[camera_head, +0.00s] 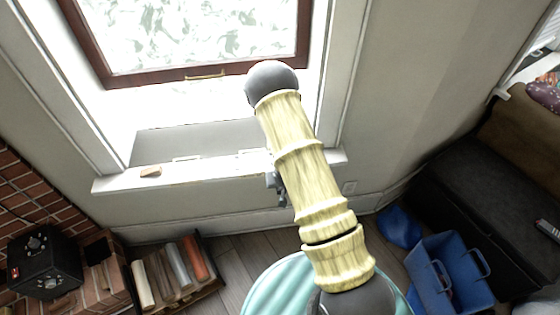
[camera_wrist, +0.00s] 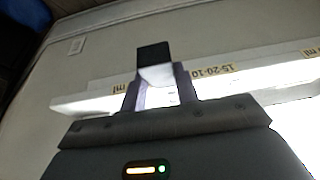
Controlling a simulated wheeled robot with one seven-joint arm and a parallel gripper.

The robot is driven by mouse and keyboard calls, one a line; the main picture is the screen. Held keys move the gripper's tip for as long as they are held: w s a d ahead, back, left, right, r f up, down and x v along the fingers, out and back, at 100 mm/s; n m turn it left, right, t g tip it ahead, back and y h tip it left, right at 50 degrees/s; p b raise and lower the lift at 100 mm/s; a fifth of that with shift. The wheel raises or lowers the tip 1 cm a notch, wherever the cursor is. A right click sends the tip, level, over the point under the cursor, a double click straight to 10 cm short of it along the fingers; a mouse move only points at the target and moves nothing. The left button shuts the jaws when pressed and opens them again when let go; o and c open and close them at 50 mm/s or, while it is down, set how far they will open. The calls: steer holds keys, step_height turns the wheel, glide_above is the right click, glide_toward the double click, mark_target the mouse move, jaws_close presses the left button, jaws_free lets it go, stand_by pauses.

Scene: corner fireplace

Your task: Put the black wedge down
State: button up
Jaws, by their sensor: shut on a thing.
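The black wedge (camera_wrist: 153,52) shows in the wrist view between and just beyond my fingertips. Its far part is black and its near face looks pale in strong light. My gripper (camera_wrist: 158,75) is shut on it. Below and behind it runs the bright white windowsill (camera_wrist: 95,101); I cannot tell whether the wedge touches it. In the head view my gripper (camera_head: 276,182) is beside the right part of the windowsill (camera_head: 200,173), partly hidden behind my arm. The wedge cannot be made out there.
A small tan piece (camera_head: 150,171) lies at the sill's left. Below are a crate of books (camera_head: 172,272), a black box (camera_head: 45,262), a teal round item (camera_head: 275,285) and a blue bin (camera_head: 450,275). A dark bench (camera_head: 480,185) stands right. The sill's middle looks mostly clear.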

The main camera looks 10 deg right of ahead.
steer(key=s+f, duration=0.7)
steer(key=f, duration=0.2)
steer(key=shift+s+d+f+n+p, duration=0.25)
steer(key=shift+s+d+n+p, duration=0.05)
steer(key=shift+d, duration=0.1)
steer(key=shift+a, duration=0.1)
